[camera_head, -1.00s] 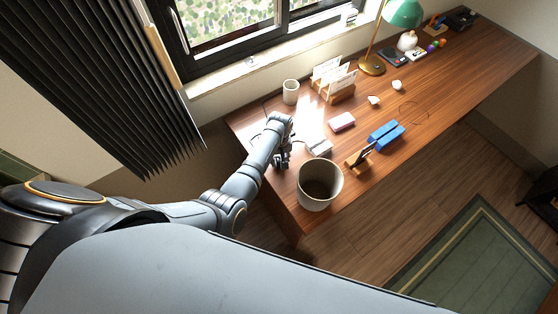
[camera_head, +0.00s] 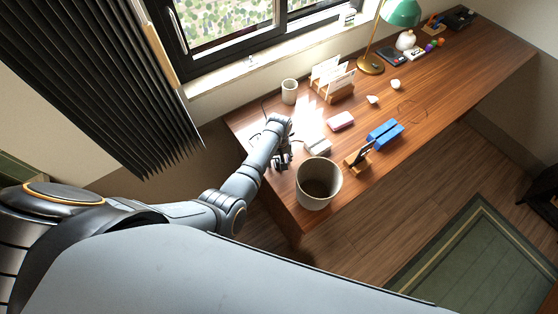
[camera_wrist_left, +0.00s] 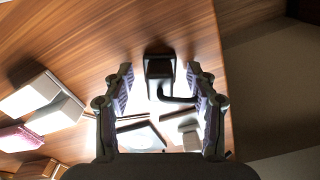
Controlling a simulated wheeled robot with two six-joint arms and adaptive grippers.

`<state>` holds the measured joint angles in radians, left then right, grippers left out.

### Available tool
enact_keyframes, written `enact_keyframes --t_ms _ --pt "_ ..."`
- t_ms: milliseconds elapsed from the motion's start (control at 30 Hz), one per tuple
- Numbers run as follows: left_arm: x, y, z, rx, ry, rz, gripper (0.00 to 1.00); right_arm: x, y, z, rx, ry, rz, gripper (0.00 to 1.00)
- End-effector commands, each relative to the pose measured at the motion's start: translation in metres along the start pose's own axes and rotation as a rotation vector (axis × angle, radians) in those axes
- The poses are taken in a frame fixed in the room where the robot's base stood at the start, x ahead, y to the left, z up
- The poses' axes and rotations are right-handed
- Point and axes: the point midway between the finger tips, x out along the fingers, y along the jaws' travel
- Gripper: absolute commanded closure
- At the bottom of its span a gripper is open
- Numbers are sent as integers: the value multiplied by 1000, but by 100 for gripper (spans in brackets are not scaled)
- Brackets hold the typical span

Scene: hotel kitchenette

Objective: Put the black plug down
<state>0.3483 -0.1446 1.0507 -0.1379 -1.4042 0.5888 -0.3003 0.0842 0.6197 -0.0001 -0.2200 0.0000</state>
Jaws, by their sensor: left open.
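The black plug (camera_wrist_left: 159,68) is in the left wrist view, between and a little beyond the fingertips of my left gripper. Its dark cable bends off below it. The plug appears to be on or just above the wooden desk (camera_wrist_left: 110,28); I cannot tell which. My left gripper (camera_wrist_left: 160,75) is open, with a finger on each side of the plug and gaps between. In the head view my left gripper (camera_head: 282,161) is over the desk's near left end, and the plug is too small to make out. My right gripper is not in view.
A large beige bin (camera_head: 319,184) stands right of my left gripper. A white block (camera_head: 317,147) and a pink block (camera_head: 340,121) lie close by. A white cup (camera_head: 289,91) and a card rack (camera_head: 333,80) stand behind. The desk's edge is near my gripper.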

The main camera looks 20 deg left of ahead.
Motion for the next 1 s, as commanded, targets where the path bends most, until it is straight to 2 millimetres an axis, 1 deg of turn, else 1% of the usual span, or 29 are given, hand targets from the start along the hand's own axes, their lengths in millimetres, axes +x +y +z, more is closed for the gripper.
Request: enact_keyframes --t_ms 133,267,500,600,767,1000 --pt "-16 0 0 0 1 1 43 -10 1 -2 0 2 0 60" --pt "-40 0 0 0 0 0 43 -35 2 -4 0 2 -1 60" --pt "-94 0 0 0 0 0 43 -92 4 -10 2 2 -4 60" --pt "-113 0 0 0 0 0 43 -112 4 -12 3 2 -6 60" --pt "-129 0 0 0 0 0 43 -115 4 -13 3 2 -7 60" --pt "-130 0 0 0 0 0 43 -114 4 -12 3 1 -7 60"
